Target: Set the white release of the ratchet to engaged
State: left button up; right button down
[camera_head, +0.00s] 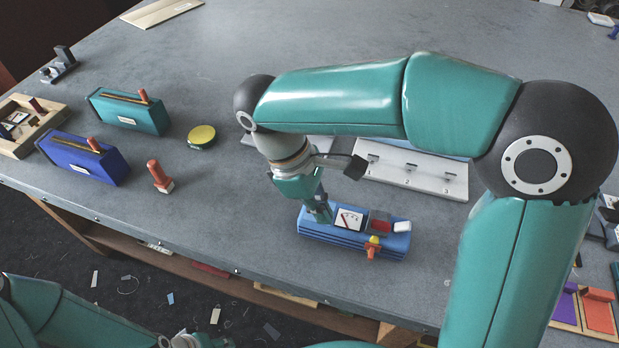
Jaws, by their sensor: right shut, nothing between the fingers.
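The ratchet looks to be the blue box (345,240) near the table's front edge. It bears a dial card (349,219), a dark red block (380,222) and an orange crank with a yellow top (372,250). A small white piece (402,226), which looks like the release, sits at its right end; its setting is too small to read. My right gripper (323,214) points down at the box's left end, shut and empty, left of the dial card. Whether it touches the box I cannot tell.
A white panel (415,176) with several small fittings lies behind the box, partly hidden by my right arm. A teal box (130,112), a dark blue box (85,160), a yellow round pad (202,134) and a red peg (158,174) stand left. The table between is clear.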

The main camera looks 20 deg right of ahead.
aim_at(404, 226)
jog(key=k, duration=1)
